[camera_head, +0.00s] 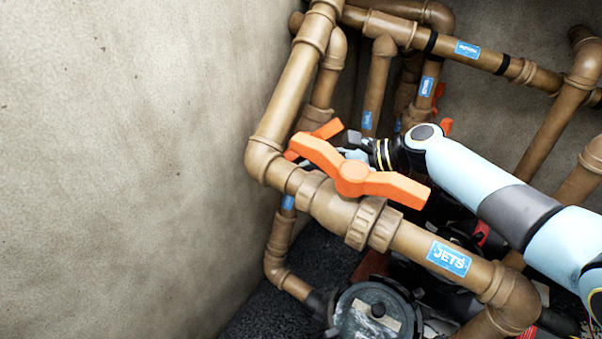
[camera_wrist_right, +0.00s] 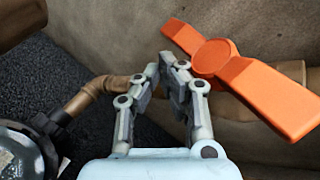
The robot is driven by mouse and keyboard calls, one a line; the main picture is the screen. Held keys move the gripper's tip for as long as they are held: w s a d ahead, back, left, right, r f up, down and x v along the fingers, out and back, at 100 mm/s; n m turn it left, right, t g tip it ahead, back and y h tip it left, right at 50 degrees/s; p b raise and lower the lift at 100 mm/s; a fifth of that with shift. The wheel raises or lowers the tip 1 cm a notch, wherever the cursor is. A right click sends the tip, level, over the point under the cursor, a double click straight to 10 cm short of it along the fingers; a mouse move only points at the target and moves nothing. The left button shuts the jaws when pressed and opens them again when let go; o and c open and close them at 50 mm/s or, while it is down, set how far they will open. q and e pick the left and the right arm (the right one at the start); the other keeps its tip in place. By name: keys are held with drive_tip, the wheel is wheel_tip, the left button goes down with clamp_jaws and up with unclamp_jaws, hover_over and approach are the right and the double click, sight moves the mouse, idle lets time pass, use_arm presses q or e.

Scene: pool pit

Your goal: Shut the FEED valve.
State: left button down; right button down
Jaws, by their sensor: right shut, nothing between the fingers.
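No label that I can read says FEED. The nearest orange valve handle (camera_head: 352,178) sits on the pipe with the blue JETS label (camera_head: 449,258), lying roughly along that pipe. A second orange handle (camera_head: 326,130) shows partly behind it, near a small blue label (camera_head: 288,202) that I cannot read. My right gripper (camera_head: 353,150) is behind the JETS handle, close to the second handle and partly hidden. In the right wrist view my right gripper (camera_wrist_right: 176,66) is shut and empty, with an orange handle (camera_wrist_right: 240,75) just to its right, apart from the fingertips. My left gripper is not in view.
Brown pipes (camera_head: 295,85) crowd the pit, with more small blue labels (camera_head: 467,49). Another orange part (camera_head: 445,127) shows behind my right arm. A round dark lid (camera_head: 375,312) stands below. The bare wall (camera_head: 120,160) fills the left.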

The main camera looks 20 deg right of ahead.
drive_tip(key=v, duration=0.7)
drive_tip(key=shift+a+f, duration=0.1)
